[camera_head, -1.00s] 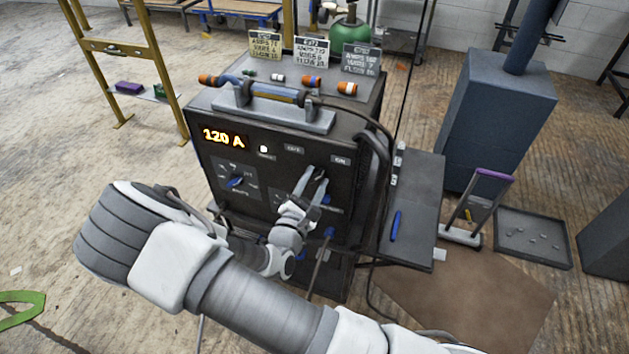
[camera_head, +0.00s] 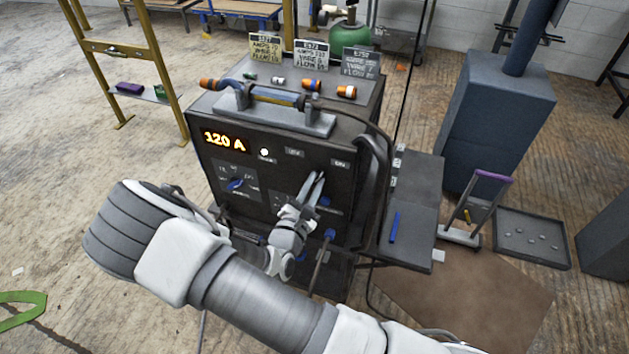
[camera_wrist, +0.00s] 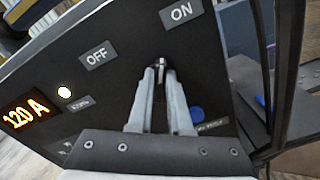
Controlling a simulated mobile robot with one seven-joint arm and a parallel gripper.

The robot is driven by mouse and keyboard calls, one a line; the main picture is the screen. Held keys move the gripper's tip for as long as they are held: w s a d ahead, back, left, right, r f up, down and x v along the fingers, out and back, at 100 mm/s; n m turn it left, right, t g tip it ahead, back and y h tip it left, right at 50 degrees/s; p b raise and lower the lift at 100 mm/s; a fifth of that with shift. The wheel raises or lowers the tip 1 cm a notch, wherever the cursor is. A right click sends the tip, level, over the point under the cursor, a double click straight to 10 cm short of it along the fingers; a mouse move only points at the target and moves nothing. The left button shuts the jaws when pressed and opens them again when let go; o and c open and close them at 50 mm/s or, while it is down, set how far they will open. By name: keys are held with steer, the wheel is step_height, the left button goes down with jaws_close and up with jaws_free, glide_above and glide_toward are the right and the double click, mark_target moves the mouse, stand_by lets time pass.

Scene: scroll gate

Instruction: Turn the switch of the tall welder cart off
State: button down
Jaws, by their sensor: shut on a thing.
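The tall welder cart (camera_head: 275,180) is a dark box with a lit "120 A" display (camera_head: 223,140) and a white lamp (camera_head: 264,153). Its front carries an OFF label (camera_wrist: 99,55) on the left and an ON label (camera_wrist: 181,12) on the right. The switch (camera_wrist: 161,64) is a small lever below and roughly between these labels. My gripper (camera_head: 317,176) is at the front panel, and the wrist view shows its fingertips (camera_wrist: 161,75) shut on the lever. The fingers hide most of the lever, so its exact tilt is unclear.
A torch with a cable (camera_head: 270,95) and several small coloured parts lie on the cart's top. A side shelf (camera_head: 410,225) with a blue pen adjoins its right side. A blue-grey cabinet (camera_head: 495,120) and a tray (camera_head: 530,240) stand farther right.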

steer(key=n+p, duration=0.2)
steer(key=n, duration=0.1)
steer(key=shift+r+n, duration=0.15)
steer(key=shift+n, duration=0.25)
steer(key=shift+w+a+f+n+p, duration=0.1)
steer(key=shift+n+p, duration=0.5)
steer(key=shift+n, duration=1.1)
steer(key=shift+a+f+n+p, duration=0.15)
steer(key=shift+n+p, duration=0.5)
steer(key=shift+n, duration=1.05)
steer(key=shift+w+a+r+n+p, duration=0.1)
steer(key=shift+n+p, duration=0.5)
steer(key=shift+n, duration=1.1)
steer(key=c, duration=0.8)
jaws_free()
steer(key=shift+c, duration=0.2)
steer(key=shift+s, duration=0.1)
steer(key=b+v, duration=0.1)
steer(key=v, duration=1.6)
steer(key=shift+s, duration=0.15)
steer(key=shift+a, duration=0.1)
